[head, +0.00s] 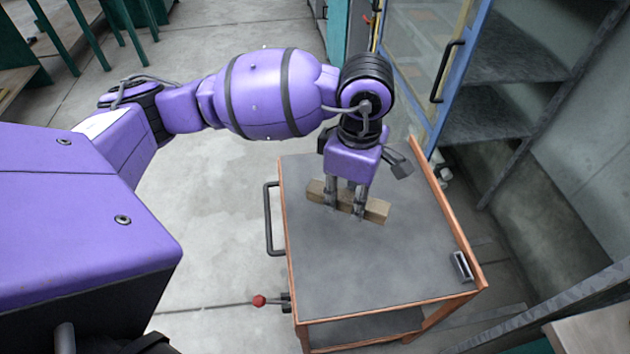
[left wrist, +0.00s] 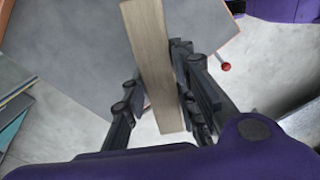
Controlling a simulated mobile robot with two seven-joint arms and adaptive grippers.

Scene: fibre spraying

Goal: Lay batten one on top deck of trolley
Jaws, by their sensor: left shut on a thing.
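My left gripper (head: 345,205) points down over the trolley, its fingers shut on a wooden batten (head: 376,210). The batten is a short, light-brown bar; in the left wrist view it also shows (left wrist: 151,60) between the fingers (left wrist: 160,100). It is at or just above the grey top deck (head: 360,270) of the orange-framed trolley, towards the deck's far part. I cannot tell whether it touches the deck. The deck also shows in the left wrist view (left wrist: 80,50). My right gripper is not in view.
A small metal bracket (head: 461,266) sits at the deck's right edge. The trolley's dark handle (head: 269,220) and a red-knobbed lever (head: 259,300) stick out on the left. A blue-framed cabinet (head: 425,70) and grey shelves (head: 505,110) stand behind. The near deck is clear.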

